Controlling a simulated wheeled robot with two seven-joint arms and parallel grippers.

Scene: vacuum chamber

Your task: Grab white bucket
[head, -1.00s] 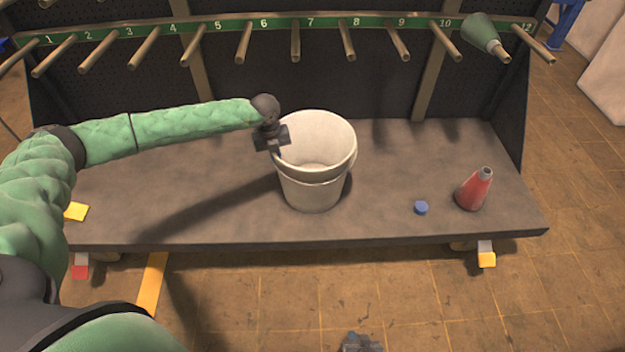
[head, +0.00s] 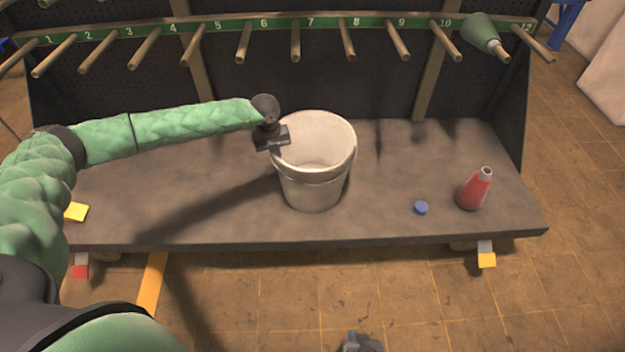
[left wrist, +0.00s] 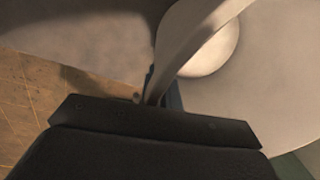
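The white bucket (head: 312,190) stands upright on the dark shelf (head: 410,165), near its middle. My left gripper (head: 276,146) is at the bucket's left rim in the head view. In the left wrist view, the bucket's rim (left wrist: 205,40) runs down between the fingers (left wrist: 160,97), which sit close on both sides of it, so the gripper looks shut on the rim. The fingertips are partly hidden by the rim and the gripper body. My right gripper (head: 361,343) shows only in part at the bottom edge of the head view, away from the bucket. Its fingers cannot be made out.
A blue cap (head: 421,208) and a red cone-shaped bottle (head: 474,188) stand right of the bucket. The shelf around the bucket is clear.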

